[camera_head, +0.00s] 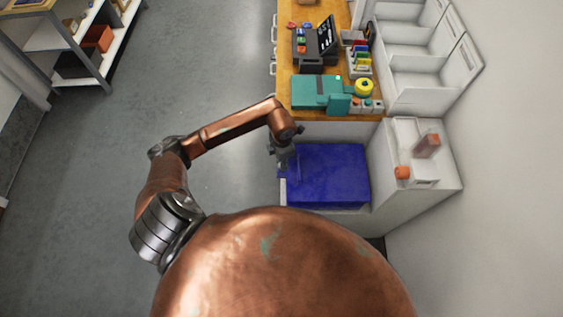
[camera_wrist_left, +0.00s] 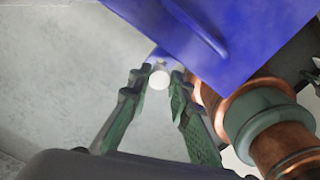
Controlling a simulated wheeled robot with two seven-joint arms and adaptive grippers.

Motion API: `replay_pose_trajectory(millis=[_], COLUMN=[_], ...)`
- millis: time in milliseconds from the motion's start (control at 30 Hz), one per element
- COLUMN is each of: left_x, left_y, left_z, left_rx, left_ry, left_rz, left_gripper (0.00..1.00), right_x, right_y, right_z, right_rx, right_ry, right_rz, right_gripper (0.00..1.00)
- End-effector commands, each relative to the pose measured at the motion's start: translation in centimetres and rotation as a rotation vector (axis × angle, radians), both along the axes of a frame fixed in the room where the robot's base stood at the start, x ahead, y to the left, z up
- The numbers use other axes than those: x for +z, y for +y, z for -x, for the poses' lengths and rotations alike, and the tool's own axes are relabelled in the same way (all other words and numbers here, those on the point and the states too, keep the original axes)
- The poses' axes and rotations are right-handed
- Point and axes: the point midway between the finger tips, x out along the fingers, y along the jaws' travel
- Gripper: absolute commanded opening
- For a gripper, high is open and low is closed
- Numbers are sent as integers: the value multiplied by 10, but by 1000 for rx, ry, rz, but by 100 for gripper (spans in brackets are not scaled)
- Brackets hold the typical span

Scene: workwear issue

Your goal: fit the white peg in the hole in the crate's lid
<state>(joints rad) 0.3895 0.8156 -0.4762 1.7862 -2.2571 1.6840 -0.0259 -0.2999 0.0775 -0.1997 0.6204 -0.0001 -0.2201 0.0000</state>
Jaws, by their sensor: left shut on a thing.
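The blue crate (camera_head: 335,178) stands at the front of the wooden counter, its flat blue top facing up. In the left wrist view the blue crate (camera_wrist_left: 225,35) fills the upper right, with a raised ridge on it. My left gripper (camera_head: 284,160) is at the crate's left edge in the head view. In the left wrist view my left gripper (camera_wrist_left: 158,88) is shut on the white peg (camera_wrist_left: 158,79), whose round end shows between the fingertips. The peg cannot be made out in the head view. I cannot see the lid's hole clearly. My right gripper is out of view.
Behind the crate, the wooden counter (camera_head: 300,112) holds a teal box (camera_head: 315,91), a yellow roll (camera_head: 363,87) and a black screen (camera_head: 327,35). A white stand (camera_head: 446,180) with orange items is at the right.

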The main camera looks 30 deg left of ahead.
Motion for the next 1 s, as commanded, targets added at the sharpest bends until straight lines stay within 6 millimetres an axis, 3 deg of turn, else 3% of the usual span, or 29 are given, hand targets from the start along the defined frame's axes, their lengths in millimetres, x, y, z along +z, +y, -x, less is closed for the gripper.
replay_pose_trajectory(millis=[1000], left_x=[-17], left_y=[0], left_z=[0], left_rx=[0], left_ry=[1], left_rz=[1], left_gripper=[8], right_x=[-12], right_y=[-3], right_z=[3], right_rx=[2], right_ry=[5], right_rz=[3], right_gripper=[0])
